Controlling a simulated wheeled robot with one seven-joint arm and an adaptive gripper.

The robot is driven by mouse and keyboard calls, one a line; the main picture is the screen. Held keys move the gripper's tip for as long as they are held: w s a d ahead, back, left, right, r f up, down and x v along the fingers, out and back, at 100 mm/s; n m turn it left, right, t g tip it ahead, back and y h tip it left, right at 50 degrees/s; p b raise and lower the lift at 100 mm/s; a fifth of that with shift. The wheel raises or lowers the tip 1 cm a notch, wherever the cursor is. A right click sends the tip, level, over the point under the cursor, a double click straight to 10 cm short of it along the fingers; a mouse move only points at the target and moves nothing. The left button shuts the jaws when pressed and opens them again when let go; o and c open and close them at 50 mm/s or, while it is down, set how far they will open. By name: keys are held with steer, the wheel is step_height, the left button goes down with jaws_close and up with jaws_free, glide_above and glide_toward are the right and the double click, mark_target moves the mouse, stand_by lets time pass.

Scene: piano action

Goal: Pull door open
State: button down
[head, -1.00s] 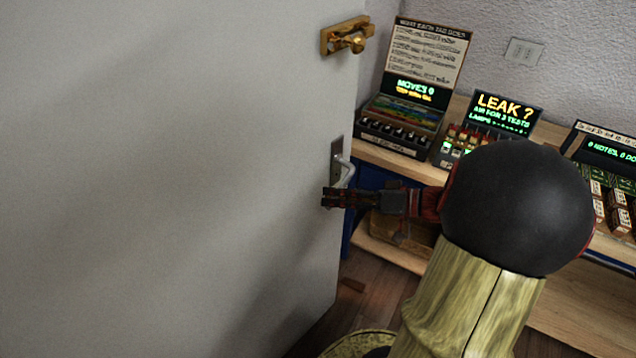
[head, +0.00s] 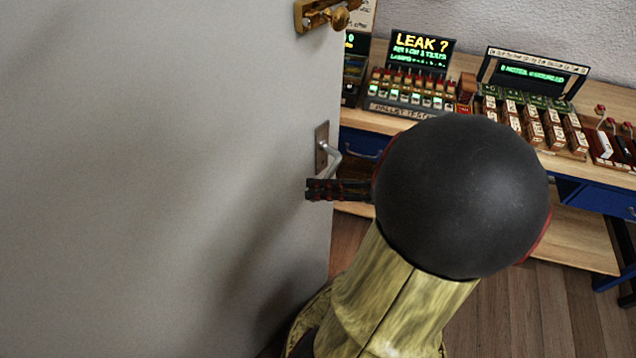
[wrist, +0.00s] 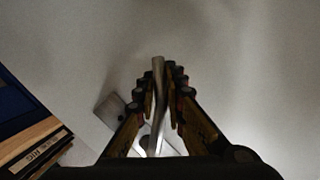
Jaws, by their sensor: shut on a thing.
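A white door (head: 150,180) fills the left half of the head view. Its silver lever handle (head: 331,158) sits on a metal plate near the door's right edge. My gripper (head: 312,190) is at the handle. In the wrist view, the lever handle (wrist: 157,85) runs between the two fingers of my gripper (wrist: 167,75), which is shut on it. The handle's plate (wrist: 115,110) shows to the left of the fingers. My dark round arm joint hides part of the gripper's wrist in the head view. A brass latch (head: 325,14) is higher on the door.
A wooden workbench (head: 375,122) stands beyond the door's edge along the wall. It carries a lit "LEAK ?" panel (head: 420,50), another display (head: 530,75) and several small blocks. Blue drawers (head: 362,143) are under it. Bare wood floor (head: 500,310) shows at lower right.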

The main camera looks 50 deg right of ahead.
steer(key=c, duration=2)
jaws_free()
steer(key=shift+o, duration=0.6)
steer(key=v, duration=1.2)
steer(key=shift+f, duration=0.15)
steer(key=shift+c, duration=0.2)
